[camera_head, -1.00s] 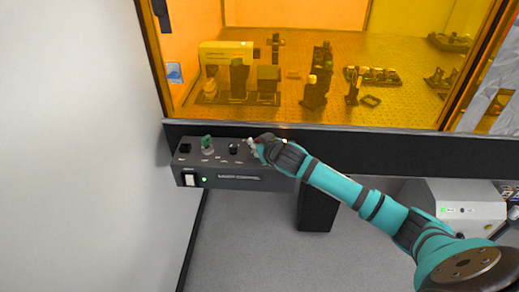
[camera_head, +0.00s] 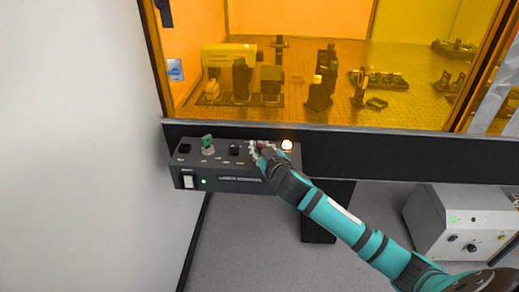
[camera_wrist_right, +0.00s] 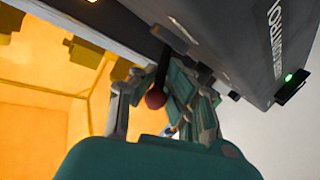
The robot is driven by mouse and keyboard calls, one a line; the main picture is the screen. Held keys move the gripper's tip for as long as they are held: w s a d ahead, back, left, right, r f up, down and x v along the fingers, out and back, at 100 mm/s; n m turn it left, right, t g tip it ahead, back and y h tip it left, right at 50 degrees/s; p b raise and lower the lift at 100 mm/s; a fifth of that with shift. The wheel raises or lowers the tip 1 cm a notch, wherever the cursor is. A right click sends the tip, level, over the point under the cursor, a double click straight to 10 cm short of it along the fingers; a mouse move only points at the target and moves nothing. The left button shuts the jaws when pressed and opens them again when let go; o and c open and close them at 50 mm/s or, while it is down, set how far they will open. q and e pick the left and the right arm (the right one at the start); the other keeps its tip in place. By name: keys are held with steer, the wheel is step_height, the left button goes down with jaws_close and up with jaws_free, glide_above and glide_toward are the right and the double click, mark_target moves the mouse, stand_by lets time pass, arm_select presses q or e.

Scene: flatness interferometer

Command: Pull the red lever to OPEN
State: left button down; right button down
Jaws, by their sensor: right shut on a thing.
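The red lever shows in the right wrist view as a red ball knob (camera_wrist_right: 155,98) on a dark stem. It stands on the dark grey laser control box (camera_head: 228,181) below the orange window. My right gripper (camera_wrist_right: 160,100) is shut on the lever, with its fingers on either side of the knob. In the head view the right gripper (camera_head: 262,149) is over the right part of the box top and hides most of the lever. The lever's position markings cannot be read. My left gripper is not in view.
The box top also bears a green key switch (camera_head: 207,141), a black knob (camera_head: 234,149) and a lit lamp (camera_head: 287,145). The orange window (camera_head: 300,115) rises behind. A grey unit (camera_head: 465,225) stands at lower right.

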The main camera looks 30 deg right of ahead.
steer(key=c, duration=1.4)
jaws_free()
steer(key=shift+d, duration=0.1)
steer(key=v, duration=1.2)
